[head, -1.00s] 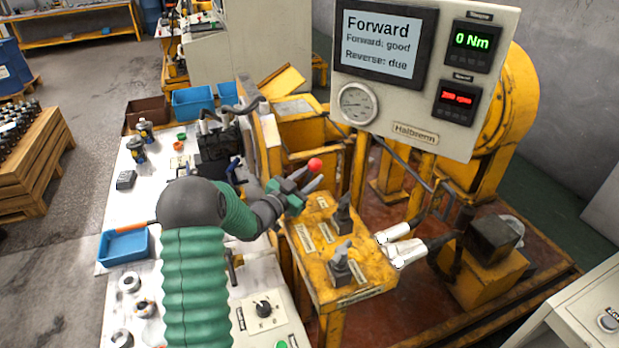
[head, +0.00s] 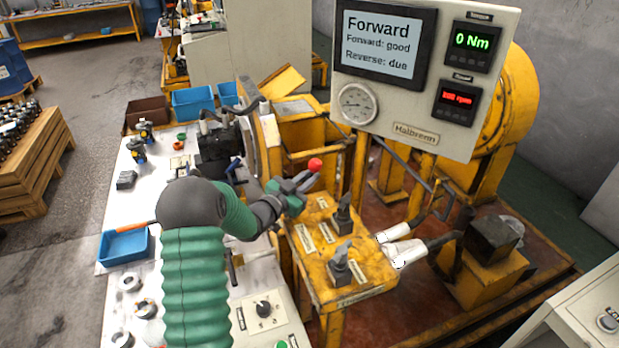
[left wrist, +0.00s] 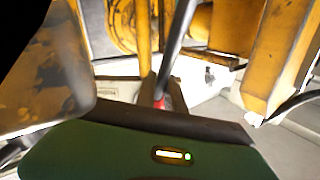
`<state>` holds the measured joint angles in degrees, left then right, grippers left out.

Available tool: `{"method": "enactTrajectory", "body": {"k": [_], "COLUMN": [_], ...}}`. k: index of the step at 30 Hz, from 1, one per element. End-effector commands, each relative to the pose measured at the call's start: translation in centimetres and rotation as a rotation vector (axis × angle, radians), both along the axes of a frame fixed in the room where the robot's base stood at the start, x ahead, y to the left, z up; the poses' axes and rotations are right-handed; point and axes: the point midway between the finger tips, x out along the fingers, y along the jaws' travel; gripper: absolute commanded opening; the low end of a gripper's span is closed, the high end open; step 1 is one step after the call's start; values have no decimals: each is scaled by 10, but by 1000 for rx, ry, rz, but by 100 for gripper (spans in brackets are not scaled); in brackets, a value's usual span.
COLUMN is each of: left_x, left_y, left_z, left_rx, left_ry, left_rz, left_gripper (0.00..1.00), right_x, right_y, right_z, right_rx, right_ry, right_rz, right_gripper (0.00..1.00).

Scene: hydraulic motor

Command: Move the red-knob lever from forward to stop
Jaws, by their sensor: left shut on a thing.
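The red-knob lever shows its round red knob (head: 315,164) just above my left gripper (head: 306,183), at the back left corner of the yellow control box (head: 318,277). The left gripper is shut on the lever below the knob; its fingers hide most of the shaft. In the left wrist view a bit of red (left wrist: 160,103) and a dark rod show beyond the green gripper body (left wrist: 150,155). The display (head: 380,42) reads "Forward", "Forward: good", "Reverse: due". My right gripper is not in view.
Two other levers, a back one (head: 343,214) and a front one (head: 340,264), stand on the control box close to the gripper. Two white-ended hoses (head: 404,252) lie at its right. A white bench (head: 180,232) is under my left arm.

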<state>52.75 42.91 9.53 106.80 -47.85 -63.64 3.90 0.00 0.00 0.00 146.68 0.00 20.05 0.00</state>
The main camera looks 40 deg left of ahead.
Motion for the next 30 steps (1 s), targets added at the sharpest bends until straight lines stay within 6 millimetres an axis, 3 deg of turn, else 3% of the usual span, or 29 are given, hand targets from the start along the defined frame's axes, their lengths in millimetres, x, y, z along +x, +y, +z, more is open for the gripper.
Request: {"method": "enactTrajectory", "body": {"k": [23, 26, 30], "left_x": [0, -4, -22], "left_y": [1, 3, 13], "left_z": [0, -2, -4], "left_rx": [0, -14, -86], "left_ry": [-2, -30, -170], "left_rz": [3, 3, 5], "left_gripper": [0, 0, 0], "right_x": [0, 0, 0], "right_y": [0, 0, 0], "right_z": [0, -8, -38], "right_rx": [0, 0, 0], "right_ry": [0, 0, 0], "right_rz": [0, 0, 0], "right_gripper": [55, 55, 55]}}
